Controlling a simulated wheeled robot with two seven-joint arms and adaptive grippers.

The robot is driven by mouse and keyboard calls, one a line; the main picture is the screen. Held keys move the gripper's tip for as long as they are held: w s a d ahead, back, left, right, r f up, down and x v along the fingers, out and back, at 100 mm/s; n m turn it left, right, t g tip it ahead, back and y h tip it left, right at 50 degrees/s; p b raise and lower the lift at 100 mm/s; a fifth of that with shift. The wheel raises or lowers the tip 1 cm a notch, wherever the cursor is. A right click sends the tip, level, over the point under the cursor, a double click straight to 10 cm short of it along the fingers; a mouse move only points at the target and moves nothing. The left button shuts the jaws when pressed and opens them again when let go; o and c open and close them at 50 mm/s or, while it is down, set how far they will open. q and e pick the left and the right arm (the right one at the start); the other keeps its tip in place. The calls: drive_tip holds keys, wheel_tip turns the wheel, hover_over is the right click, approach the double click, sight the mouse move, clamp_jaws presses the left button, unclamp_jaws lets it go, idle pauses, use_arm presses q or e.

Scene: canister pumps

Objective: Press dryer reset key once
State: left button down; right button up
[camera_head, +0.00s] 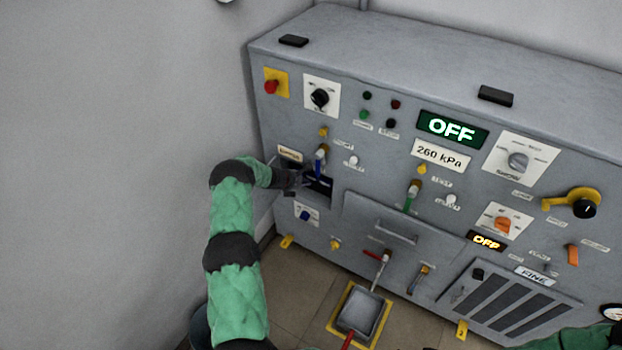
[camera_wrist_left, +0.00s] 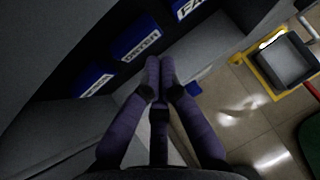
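Several blue keys with white labels sit in a dark recess (camera_head: 321,184) at the left of the grey panel. In the left wrist view the middle blue key (camera_wrist_left: 135,37) has a label that seems to read DRYER. A second key (camera_wrist_left: 189,7) is cut off above it, and a third key (camera_wrist_left: 94,81) lies lower left. My left gripper (camera_head: 301,180) is at the recess, and its fingertips (camera_wrist_left: 160,62) are together and empty, just beside the middle key. I cannot tell whether they touch it. My right gripper is out of view.
The green OFF display (camera_head: 451,129) and the 260 kPa plate (camera_head: 440,155) are farther right.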

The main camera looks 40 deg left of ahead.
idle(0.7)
use_arm(q)
drive_tip(key=shift+w+r, duration=0.1)
drive_tip(key=shift+w, duration=0.25)
drive_tip(key=shift+w+a+r+b, duration=0.3)
drive_tip(key=shift+w+r+b, duration=0.2)
drive_tip(key=shift+w+r, duration=0.25)
idle(1.4)
drive_tip(key=shift+s, duration=0.25)
idle(0.3)
drive_tip(key=shift+s+d+f, duration=0.15)
drive_tip(key=shift+s+f, duration=0.1)
drive_tip(key=shift+s, duration=0.55)
drive_tip(key=shift+s+d+f, duration=0.15)
drive_tip(key=shift+s+f, duration=0.05)
drive_tip(key=shift+s, duration=0.6)
drive_tip(key=shift+s+d+f, duration=0.15)
drive_tip(key=shift+s+f, duration=0.1)
drive_tip(key=shift+s, duration=0.55)
drive_tip(key=shift+f, duration=0.1)
